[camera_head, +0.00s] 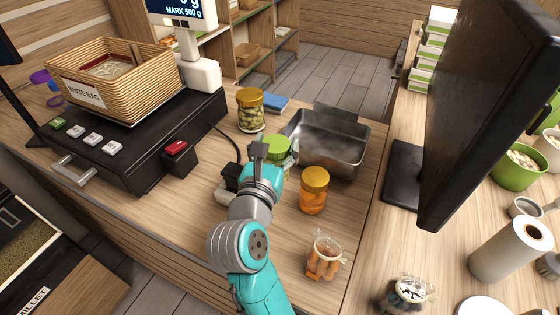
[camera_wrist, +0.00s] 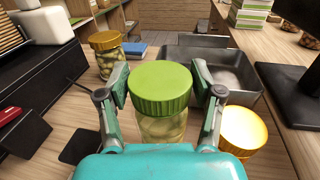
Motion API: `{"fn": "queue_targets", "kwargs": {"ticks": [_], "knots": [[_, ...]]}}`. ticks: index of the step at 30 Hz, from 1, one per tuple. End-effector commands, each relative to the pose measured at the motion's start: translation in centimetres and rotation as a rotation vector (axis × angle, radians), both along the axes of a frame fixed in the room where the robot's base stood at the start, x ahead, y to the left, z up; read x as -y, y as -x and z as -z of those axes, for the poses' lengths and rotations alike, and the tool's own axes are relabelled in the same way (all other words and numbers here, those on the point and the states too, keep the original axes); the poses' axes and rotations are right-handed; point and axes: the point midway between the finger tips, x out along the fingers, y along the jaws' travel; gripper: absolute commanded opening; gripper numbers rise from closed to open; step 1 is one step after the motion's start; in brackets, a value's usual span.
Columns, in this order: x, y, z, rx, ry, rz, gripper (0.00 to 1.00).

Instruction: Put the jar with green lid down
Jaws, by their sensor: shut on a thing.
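The jar with green lid (camera_wrist: 160,92) is upright between the two fingers of my gripper (camera_wrist: 160,95) in the wrist view. My gripper is shut on it. In the head view the green lid (camera_head: 277,147) shows just past my gripper (camera_head: 270,155), and the jar's body is mostly hidden by it. The jar is at the counter, just left of the metal tray. I cannot tell whether its base touches the counter.
A gold-lidded jar of green contents (camera_head: 250,112) stands behind, and an orange jar (camera_head: 313,192) stands to the right. The metal tray (camera_head: 345,160) is empty. A scale with a basket (camera_head: 130,95) stands left.

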Motion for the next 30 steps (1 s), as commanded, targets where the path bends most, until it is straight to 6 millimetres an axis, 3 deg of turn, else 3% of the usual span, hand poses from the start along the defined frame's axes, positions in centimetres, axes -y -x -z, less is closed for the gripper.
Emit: {"fn": "queue_targets", "kwargs": {"ticks": [15, 27, 28, 29, 30], "knots": [[0.0, 0.0, 5.1, 0.0, 0.001, 0.0, 0.06], [0.0, 0.0, 5.7, 0.002, -0.001, 0.0, 0.06], [0.0, 0.0, 5.8, 0.001, 0.0, 0.0, 0.68], [0.0, 0.0, 5.8, 0.001, 0.0, 0.0, 0.76], [0.0, 0.0, 5.7, 0.001, -0.001, 0.0, 0.76]]}}
